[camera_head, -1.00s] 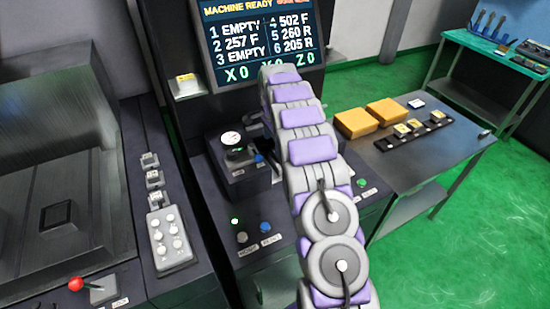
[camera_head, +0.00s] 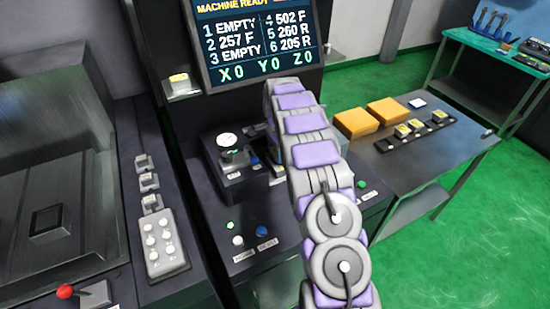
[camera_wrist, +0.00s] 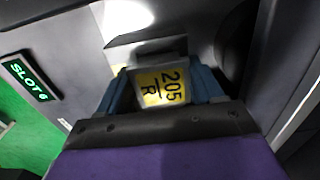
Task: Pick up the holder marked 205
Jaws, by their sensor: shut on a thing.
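The holder marked 205 (camera_wrist: 162,86) shows a yellow label reading "205 R" in the wrist view. My gripper (camera_wrist: 160,92) has its blue fingers on both sides of this holder and is shut on it. A lit "SLOT 6" sign (camera_wrist: 29,77) is to the left. I cannot tell whether the holder still touches its slot. In the head view my arm hides the held holder and most of the gripper, in front of the dark machine.
A screen (camera_head: 258,42) lists "6 205 R". A console with a gauge (camera_head: 232,158) stands left of my arm. A side table (camera_head: 425,165) at right bears orange blocks (camera_head: 372,116) and a dark rack (camera_head: 414,139) with yellow-labelled holders. Green floor is open at the right.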

